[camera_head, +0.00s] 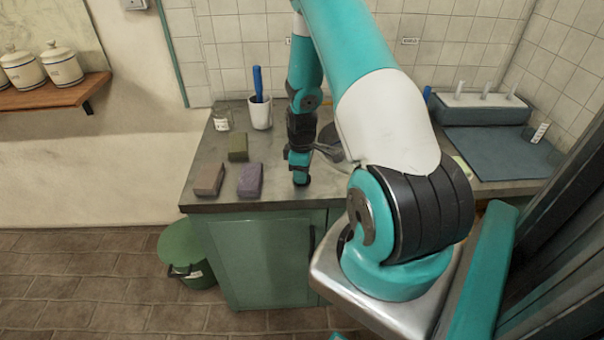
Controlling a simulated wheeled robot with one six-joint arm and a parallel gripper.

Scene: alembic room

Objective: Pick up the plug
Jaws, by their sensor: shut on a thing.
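My gripper (300,168) points straight down over the front part of the grey counter, to the right of the soap-like blocks. It is shut on a small dark piece (301,181) at its tips, which looks like the plug. The piece is low, at or just above the counter top; I cannot tell whether it touches. The fingers cover most of it, so its shape is unclear.
Green, brown and purple blocks (250,180) lie left of my gripper. A white cup (260,114) with a blue-handled tool and a glass jar (222,118) stand behind. A blue-grey mat (490,150) lies right. A green bin (185,250) stands on the floor.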

